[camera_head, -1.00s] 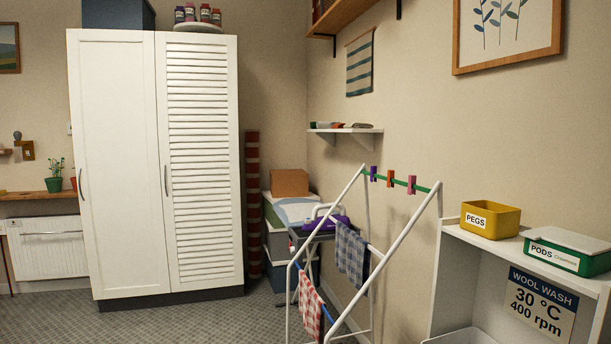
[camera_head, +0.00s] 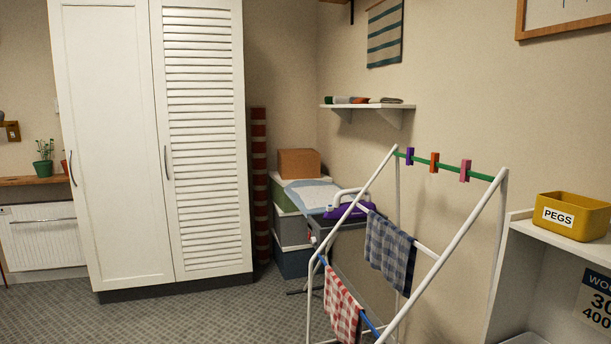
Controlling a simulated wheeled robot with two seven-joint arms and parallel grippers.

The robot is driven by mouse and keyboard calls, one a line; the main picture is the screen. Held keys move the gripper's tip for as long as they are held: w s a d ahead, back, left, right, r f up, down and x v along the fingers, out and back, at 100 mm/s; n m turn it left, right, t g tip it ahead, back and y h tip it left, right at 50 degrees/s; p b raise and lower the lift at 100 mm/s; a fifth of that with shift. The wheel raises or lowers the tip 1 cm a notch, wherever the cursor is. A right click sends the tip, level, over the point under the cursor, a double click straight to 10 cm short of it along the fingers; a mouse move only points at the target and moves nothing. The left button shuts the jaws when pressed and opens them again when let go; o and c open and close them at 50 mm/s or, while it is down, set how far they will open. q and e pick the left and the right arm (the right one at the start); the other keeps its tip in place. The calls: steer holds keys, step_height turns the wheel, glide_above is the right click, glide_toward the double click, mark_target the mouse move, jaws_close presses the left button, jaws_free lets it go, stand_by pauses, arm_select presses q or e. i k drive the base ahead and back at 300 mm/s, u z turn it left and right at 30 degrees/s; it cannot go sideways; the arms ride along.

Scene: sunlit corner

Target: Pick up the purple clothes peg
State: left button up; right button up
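The purple clothes peg (camera_head: 410,156) is clipped on the green top rail (camera_head: 447,170) of a white drying rack, near the rail's far left end. Neither of my grippers shows in the head view.
The white drying rack (camera_head: 447,254) holds a checked blue cloth (camera_head: 388,250) and a red checked cloth (camera_head: 341,302). A yellow PEGS box (camera_head: 572,215) stands on a white shelf unit at right. A white wardrobe (camera_head: 110,140) stands at left. The floor (camera_head: 220,318) before it is clear.

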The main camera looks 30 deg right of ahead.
mark_target(410, 150)
steer(key=u, duration=0.05)
steer(key=i, duration=2.1)
steer(key=z, duration=1.25)
steer(key=i, duration=1.2)
steer(key=z, duration=1.15)
